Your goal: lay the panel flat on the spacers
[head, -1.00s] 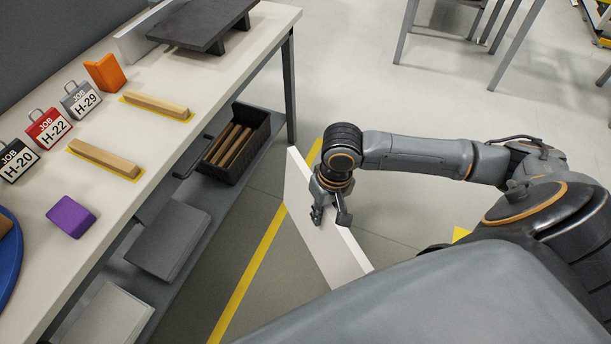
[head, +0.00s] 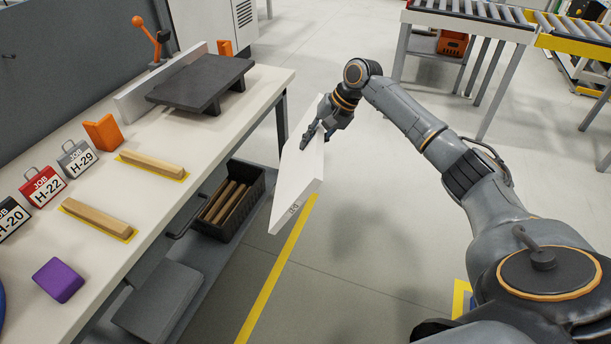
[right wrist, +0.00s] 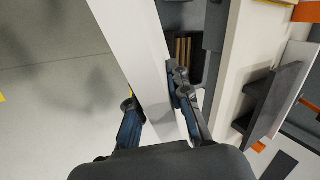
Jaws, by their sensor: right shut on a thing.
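The white panel (head: 299,178) is held in the air at the right of the workbench, tilted on edge, over the floor. My right gripper (head: 318,128) is shut on its upper edge; in the right wrist view the fingers (right wrist: 158,108) lie on both sides of the panel (right wrist: 140,50). Two wooden spacers lie apart on the bench inside yellow outlines: a far spacer (head: 152,164) and a near spacer (head: 97,217). Nothing lies on them. My left gripper is not seen.
Job tags, red H-22 (head: 42,185) and grey H-29 (head: 77,160), stand behind the spacers with an orange block (head: 103,133). A purple block (head: 59,279) lies near the bench front. A dark slab (head: 200,84) sits at the far end. A bin (head: 232,205) is on the lower shelf.

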